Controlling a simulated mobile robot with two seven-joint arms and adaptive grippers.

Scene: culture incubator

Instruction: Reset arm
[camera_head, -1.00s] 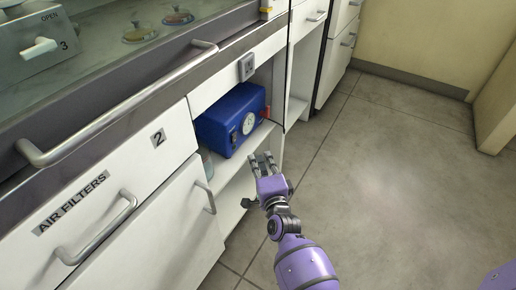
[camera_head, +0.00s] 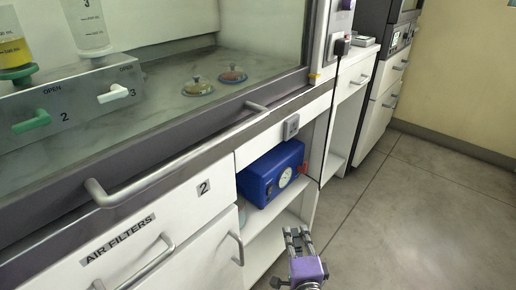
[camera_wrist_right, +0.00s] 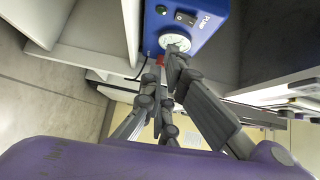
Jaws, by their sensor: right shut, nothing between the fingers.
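My right gripper (camera_head: 298,238) is purple with grey fingers and shows at the bottom of the head view, in front of the open shelf. Its fingers are shut with nothing between them. In the right wrist view the fingers (camera_wrist_right: 172,75) come together in front of the blue pump (camera_wrist_right: 198,22), and they cover part of it. The blue pump (camera_head: 268,176) with a round white gauge stands on the shelf beyond the gripper. I cannot tell from the head view how close the fingertips are to it. My left gripper is not in view.
A fume cabinet with a glass front (camera_head: 210,45) and a long grey handle (camera_head: 150,165) stands above white drawers (camera_head: 135,240). Two round dishes (camera_head: 232,75) lie inside it. A black plug and cord (camera_head: 340,48) hang at its right. The floor (camera_head: 410,220) at right is clear.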

